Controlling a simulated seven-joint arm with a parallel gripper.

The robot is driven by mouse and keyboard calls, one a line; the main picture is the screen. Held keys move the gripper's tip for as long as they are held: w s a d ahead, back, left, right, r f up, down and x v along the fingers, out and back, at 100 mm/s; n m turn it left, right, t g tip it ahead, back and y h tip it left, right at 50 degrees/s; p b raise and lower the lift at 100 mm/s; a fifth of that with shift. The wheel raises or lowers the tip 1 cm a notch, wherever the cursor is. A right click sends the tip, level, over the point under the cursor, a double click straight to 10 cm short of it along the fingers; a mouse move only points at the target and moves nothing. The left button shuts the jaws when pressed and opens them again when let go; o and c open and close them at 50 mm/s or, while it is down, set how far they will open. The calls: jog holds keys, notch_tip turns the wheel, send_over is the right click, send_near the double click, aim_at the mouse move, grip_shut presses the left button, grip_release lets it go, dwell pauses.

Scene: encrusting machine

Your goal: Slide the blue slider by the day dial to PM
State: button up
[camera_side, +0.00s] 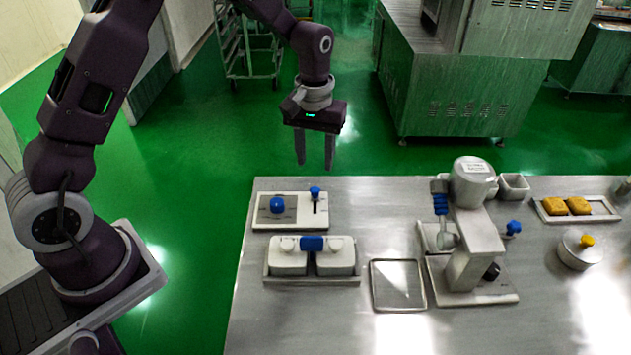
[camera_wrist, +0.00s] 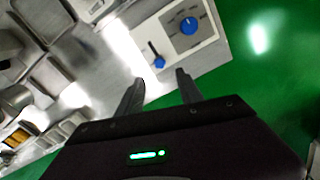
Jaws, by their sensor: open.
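A pale panel (camera_side: 262,221) lies at the table's back left corner. It carries a round blue day dial (camera_side: 277,205) and, to its right, a blue slider (camera_side: 315,191) on a dark slot. In the wrist view the slider (camera_wrist: 159,62) shows beyond my fingertips, with the dial (camera_wrist: 188,25) farther up and right. The labels are too small to read. My gripper (camera_side: 315,166) is open and empty, fingers pointing down, above the panel's level and apart from the slider. In the wrist view my fingers (camera_wrist: 160,86) frame the near edge of the panel.
In front of the panel stand two lidded containers (camera_side: 287,262) with a blue piece between them. An empty tray (camera_side: 398,304) and the encrusting machine (camera_side: 470,240) stand to the right. A tray (camera_side: 550,216) of yellow pieces and a round canister (camera_side: 578,256) are farther right.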

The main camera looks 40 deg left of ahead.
aim_at(316, 188)
notch_tip(316, 188, down, 8)
jog(key=shift+w+r, duration=0.1)
jog(key=shift+c, duration=0.3)
grip_shut()
dwell(1.2)
